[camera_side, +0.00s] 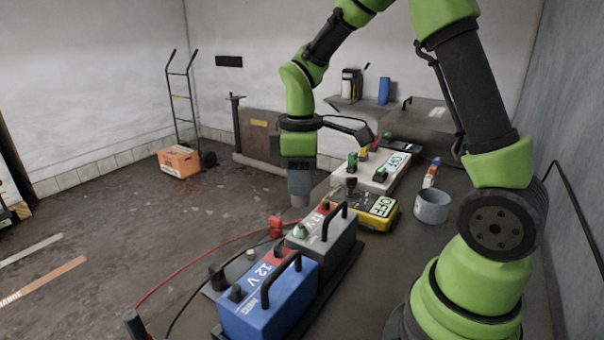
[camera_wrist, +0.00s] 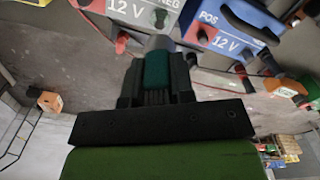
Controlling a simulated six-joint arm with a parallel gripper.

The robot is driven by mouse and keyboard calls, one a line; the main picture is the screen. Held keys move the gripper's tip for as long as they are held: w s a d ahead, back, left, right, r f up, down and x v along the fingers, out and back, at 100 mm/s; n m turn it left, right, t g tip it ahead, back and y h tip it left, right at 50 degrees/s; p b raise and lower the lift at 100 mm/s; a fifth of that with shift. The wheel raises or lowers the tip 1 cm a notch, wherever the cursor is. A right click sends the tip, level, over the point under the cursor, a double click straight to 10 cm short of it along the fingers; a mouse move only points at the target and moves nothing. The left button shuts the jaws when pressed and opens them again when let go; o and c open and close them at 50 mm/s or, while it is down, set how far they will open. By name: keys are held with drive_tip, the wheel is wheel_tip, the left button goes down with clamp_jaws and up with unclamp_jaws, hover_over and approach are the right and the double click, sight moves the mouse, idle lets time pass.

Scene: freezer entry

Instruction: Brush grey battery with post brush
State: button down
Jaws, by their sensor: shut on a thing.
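The grey battery (camera_side: 338,254) stands on the bench beside the blue battery (camera_side: 262,308). It has a black handle and a red-and-white 12 V top label. In the wrist view the grey battery (camera_wrist: 116,22) is at the top, left of the blue battery (camera_wrist: 200,12). My gripper (camera_side: 299,180) points down, just beyond the grey battery, and is shut on the post brush (camera_side: 300,201). The brush shows as a grey cylinder with a teal body (camera_wrist: 157,70) between the fingers in the wrist view. The side view shows its lower end above the battery's top; contact cannot be told.
A yellow device reading OFF (camera_side: 371,219), a white OFF unit (camera_side: 372,178) and a grey cup (camera_side: 432,206) stand farther along the bench. Red and black cables run left of the batteries, with a red clamp (camera_side: 276,226) close by. An orange box (camera_side: 179,161) is on the floor.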

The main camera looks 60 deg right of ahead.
sight(301, 225)
drive_tip(key=shift+f, duration=1.9)
drive_tip(key=shift+f, duration=1.4)
drive_tip(key=c, duration=0.9)
unclamp_jaws()
drive_tip(key=shift+r, duration=0.1)
wheel_tip(301, 225, up, 9)
drive_tip(key=shift+r, duration=0.4)
